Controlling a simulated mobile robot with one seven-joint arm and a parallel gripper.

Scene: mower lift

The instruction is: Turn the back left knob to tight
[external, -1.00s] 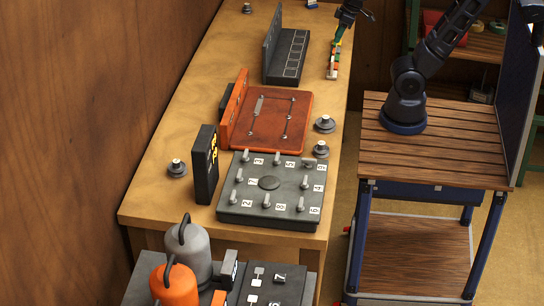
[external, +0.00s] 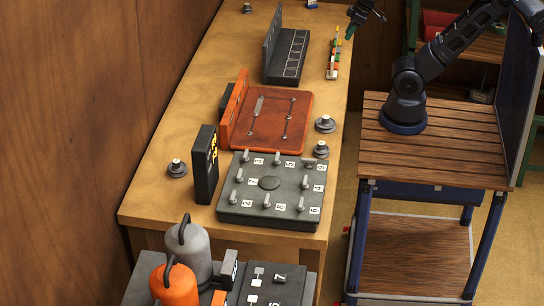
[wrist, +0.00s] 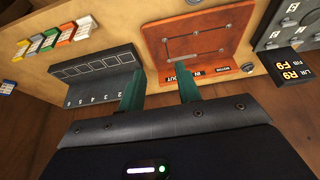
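Several dark round knobs with pale metal tops sit on the wooden bench. One small knob (external: 247,8) is at the far left, and a small item (external: 311,4) at the far right is cut by the frame edge. Other knobs are at the near left (external: 177,168), right of the orange board (external: 325,124) and just below that (external: 320,149). No knob's tight marking is readable. My gripper (external: 350,32) is above the bench's far right edge, apart from all knobs. The wrist view shows its two green fingers (wrist: 160,90) spread with nothing between them.
A coloured strip (external: 333,62) lies near my gripper. A dark stepped rack (external: 287,55), an orange board (external: 268,120), a black display (external: 204,165) and a grey numbered panel (external: 270,218) stand along the bench. Bare wood lies along the left side.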

